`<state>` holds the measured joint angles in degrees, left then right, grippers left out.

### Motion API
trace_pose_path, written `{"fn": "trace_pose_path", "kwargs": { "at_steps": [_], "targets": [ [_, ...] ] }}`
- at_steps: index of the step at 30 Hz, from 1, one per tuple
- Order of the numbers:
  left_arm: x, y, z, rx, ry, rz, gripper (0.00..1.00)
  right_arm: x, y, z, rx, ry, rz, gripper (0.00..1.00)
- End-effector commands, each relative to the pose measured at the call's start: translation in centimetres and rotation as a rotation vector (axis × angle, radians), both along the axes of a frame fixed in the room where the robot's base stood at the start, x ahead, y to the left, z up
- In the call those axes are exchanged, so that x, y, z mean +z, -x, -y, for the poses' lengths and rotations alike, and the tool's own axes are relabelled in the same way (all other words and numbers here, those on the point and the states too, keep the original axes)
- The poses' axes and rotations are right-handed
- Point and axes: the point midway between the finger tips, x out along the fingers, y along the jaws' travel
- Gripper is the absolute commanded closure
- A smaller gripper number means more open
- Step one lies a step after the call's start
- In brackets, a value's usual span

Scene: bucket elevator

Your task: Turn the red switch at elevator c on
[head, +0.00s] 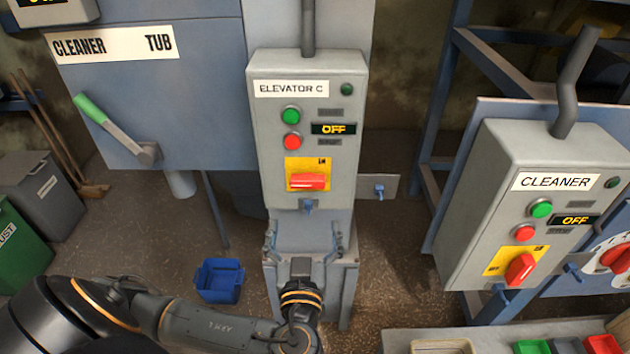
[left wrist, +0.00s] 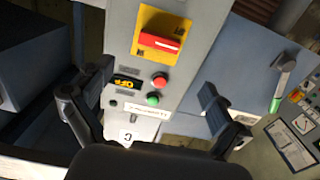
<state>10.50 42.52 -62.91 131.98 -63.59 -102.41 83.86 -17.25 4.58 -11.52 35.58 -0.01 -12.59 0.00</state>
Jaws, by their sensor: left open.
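The elevator C box (head: 262,145) is a grey panel labelled "ELEVATOR C" in the head view. Its red switch (head: 307,182) lies horizontal on a yellow plate low on the box, and the display (head: 333,128) reads OFF. The left wrist view shows the box upside down, with the red switch (left wrist: 160,42) at the top. My left gripper (head: 304,243) is open and empty below the box, apart from the switch. Its two spread fingers flank the box in the left wrist view (left wrist: 155,105). My right gripper is not in view.
A similar cleaner box (head: 490,200) with its own red switch stands at the right. A blue cleaner tub (head: 180,70) with a green-handled lever is at the left. A blue bucket (head: 220,280) sits on the floor. A small blue tap (head: 307,206) sticks out under the elevator box.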

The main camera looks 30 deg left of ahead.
Motion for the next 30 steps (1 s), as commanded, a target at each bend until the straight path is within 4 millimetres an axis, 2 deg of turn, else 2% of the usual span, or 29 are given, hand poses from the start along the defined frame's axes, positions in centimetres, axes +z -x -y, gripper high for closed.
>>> {"fn": "trace_pose_path", "kwargs": {
  "at_steps": [1,5,9,15,21,30],
  "targets": [
    [0.6,-0.9,-0.7,0.003,-0.007,0.004,0.06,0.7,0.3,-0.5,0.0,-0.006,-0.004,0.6],
    [0.7,-3.4,-2.2,0.004,-0.007,0.002,0.06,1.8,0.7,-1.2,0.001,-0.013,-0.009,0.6],
    [0.6,-5.9,-3.7,0.004,-0.009,0.001,0.06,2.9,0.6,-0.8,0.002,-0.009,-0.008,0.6],
    [0.3,-8.7,-5.4,0.002,-0.005,-0.001,0.06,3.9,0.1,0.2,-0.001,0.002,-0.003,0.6],
    [0.1,-9.9,-6.1,0.001,-0.003,-0.003,0.06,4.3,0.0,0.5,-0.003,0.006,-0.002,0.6],
    [0.0,-10.0,-6.1,0.001,-0.002,-0.004,0.08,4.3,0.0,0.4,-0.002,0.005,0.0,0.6]
  ]
}}
